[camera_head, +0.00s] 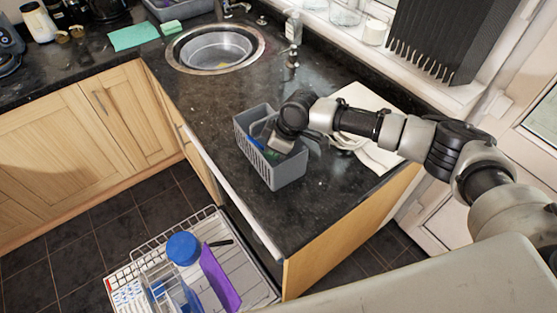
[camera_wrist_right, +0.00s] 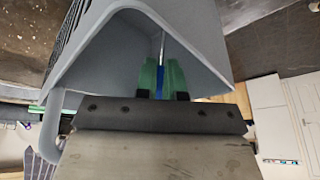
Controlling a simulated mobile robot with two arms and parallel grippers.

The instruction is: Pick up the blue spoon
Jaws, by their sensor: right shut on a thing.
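The blue spoon (camera_head: 256,143) is in the grey cutlery basket (camera_head: 287,176) on the dark countertop, with a blue part showing beside my right gripper (camera_head: 272,147). That gripper reaches down into the basket from the right. In the right wrist view, the two green fingertips (camera_wrist_right: 162,80) are shut on the blue spoon (camera_wrist_right: 159,82), with a thin shiny shaft beyond them between the grey basket walls (camera_wrist_right: 195,35). The far end of the spoon is hidden in the basket. My left gripper is not in view.
A round sink (camera_head: 225,60) with a grey tub lies behind the basket. A white cloth (camera_head: 385,150) lies under my right arm.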

